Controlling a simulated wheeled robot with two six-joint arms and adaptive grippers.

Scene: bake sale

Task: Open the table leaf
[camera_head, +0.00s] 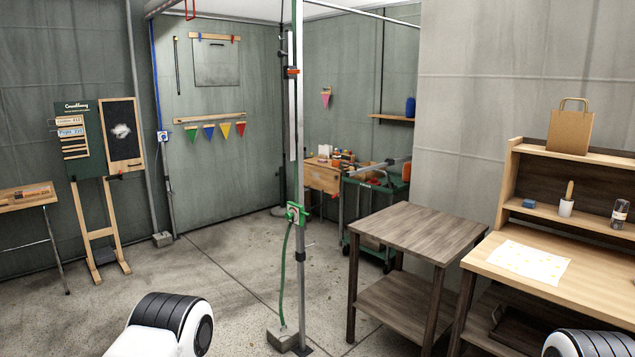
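A light wooden panel (322,178) hangs at the front of a small, cluttered table beyond the metal post, in the middle of the view. It looks like a table leaf folded down, but it is small and far away. A dark fitting shows near its lower left, partly behind the post. Another light wooden table (22,197) with thin metal legs is cut off by the left edge; I cannot tell if it has a leaf. Neither gripper is in view; only rounded parts of my arms show at the bottom edge.
A metal post (299,180) with a green clamp and a weighted foot stands mid-floor. A green cart (378,212) stands behind a dark wooden table (419,230). A light wooden desk (600,281) is at right, an easel board (90,150) at left.

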